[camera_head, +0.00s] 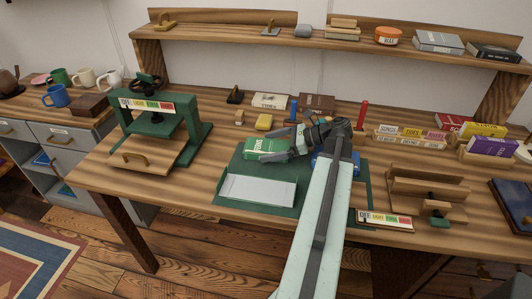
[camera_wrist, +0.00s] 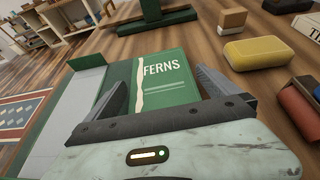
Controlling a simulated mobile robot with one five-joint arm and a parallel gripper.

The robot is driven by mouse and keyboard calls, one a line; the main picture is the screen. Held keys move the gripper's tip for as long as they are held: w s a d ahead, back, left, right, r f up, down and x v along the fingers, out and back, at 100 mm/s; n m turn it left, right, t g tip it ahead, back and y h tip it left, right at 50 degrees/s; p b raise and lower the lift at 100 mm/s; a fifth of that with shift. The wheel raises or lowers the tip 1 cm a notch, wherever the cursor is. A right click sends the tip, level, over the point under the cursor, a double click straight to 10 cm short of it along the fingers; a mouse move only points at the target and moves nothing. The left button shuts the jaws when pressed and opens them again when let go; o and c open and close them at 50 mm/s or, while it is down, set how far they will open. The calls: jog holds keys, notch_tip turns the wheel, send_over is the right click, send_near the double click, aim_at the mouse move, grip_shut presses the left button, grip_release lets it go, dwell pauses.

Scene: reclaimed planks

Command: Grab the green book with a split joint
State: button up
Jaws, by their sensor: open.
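The green book (camera_head: 262,147) lies flat on a green mat (camera_head: 308,200) on the workbench. In the wrist view the green book (camera_wrist: 166,72) shows the title FERNS and a pale, ragged line down the left of its cover. My gripper (camera_head: 292,143) is at the book's right side in the head view. In the wrist view my gripper (camera_wrist: 163,88) is open, with one finger on each side of the book. I cannot tell whether the fingers touch it. The book's near end is hidden behind my gripper.
A white-grey sheet (camera_head: 258,189) lies on the mat in front of the book. A green press (camera_head: 156,125) stands to the left. A yellow block (camera_head: 264,122) sits behind the book. A blue object (camera_head: 321,162) is partly hidden by my arm. Wooden racks with books stand at right.

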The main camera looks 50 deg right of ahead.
jog(key=shift+x, duration=0.75)
jog(key=shift+s, duration=0.1)
jog(key=c, duration=1.4)
jog(key=shift+c, duration=0.2)
